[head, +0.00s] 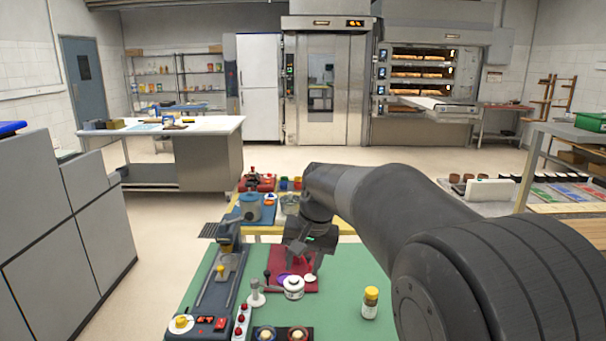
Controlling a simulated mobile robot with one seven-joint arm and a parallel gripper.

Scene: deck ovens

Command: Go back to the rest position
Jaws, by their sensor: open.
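My arm reaches forward from the right edge of the head view, over a green-topped table (345,328). My gripper (303,268) points down above a dark red mat (281,258) on that table. Its fingers are dark and small in the picture, and nothing shows between them. A white round jar (294,288), a purple piece (283,279) and a small white disc (310,278) sit by the mat, close below the gripper. Part of the mat is hidden behind the gripper.
A yellow-capped bottle (370,302) stands right of the mat. A control panel (205,324) and a lever device (222,270) stand at the left. A second table with blue and red items (262,205) lies beyond. Deck ovens (420,72) and a white worktable (170,126) stand farther back.

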